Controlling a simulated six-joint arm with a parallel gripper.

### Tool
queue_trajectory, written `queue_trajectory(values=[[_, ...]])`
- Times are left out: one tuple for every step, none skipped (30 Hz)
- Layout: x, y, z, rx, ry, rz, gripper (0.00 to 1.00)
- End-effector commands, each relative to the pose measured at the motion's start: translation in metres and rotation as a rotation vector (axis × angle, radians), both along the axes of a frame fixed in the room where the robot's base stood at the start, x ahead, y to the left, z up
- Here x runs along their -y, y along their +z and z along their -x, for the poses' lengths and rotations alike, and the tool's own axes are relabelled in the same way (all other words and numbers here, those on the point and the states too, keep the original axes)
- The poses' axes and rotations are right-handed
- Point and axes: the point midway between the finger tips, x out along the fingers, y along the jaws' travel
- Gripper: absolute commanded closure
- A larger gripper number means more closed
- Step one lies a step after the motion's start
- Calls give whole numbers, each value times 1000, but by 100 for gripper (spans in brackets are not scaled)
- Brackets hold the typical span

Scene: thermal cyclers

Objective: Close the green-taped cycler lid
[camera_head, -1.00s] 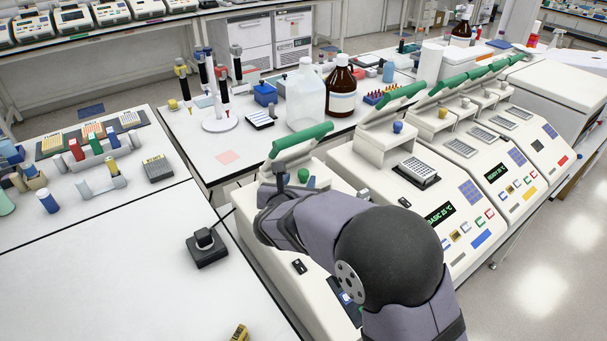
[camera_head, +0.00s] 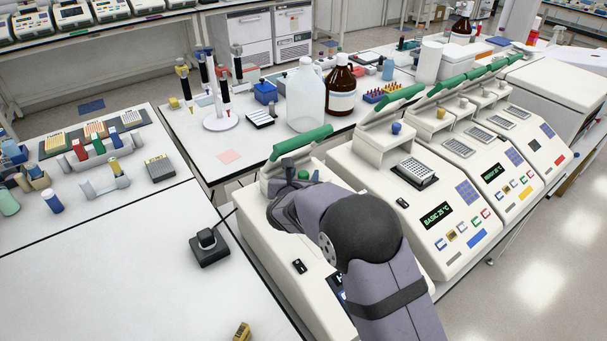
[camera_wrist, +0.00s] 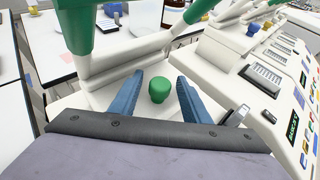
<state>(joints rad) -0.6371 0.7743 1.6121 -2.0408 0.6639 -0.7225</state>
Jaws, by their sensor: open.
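The nearest cycler (camera_head: 285,255) has its lid raised, with a green bar (camera_head: 302,142) along the lid's upper edge. In the wrist view the lid's green-and-white frame (camera_wrist: 75,30) rises at the upper left. A green knob (camera_wrist: 158,90) shows between the blue fingers of my gripper (camera_wrist: 157,77), which is open. The fingers stand apart on either side of the knob in the picture; I cannot tell whether they are level with it. In the head view my arm covers much of this cycler, and the fingers are hard to make out.
More cyclers with raised, green-edged lids stand to the right, the closest (camera_head: 425,195) with a blue knob (camera_head: 396,128). A plastic jug (camera_head: 304,98) and a brown bottle (camera_head: 341,88) stand behind. A black device (camera_head: 208,247) sits on the left bench, whose front is mostly clear.

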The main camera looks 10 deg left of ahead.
Motion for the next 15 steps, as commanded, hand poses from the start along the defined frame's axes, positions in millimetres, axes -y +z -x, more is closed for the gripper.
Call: queue_trajectory(values=[[0,0,0,0,0,0,57],[0,0,0,0,0,0,57],[0,0,0,0,0,0,57],[0,0,0,0,0,0,60],[0,0,0,0,0,0,67],[0,0,0,0,0,0,76],[0,0,0,0,0,0,83],[0,0,0,0,0,0,91],[0,0,0,0,0,0,100],[0,0,0,0,0,0,100],[0,0,0,0,0,0,100],[0,0,0,0,-1,0,100],[0,0,0,0,0,0,100],[1,0,1,0,-1,0,100],[1,-1,1,0,-1,0,100]])
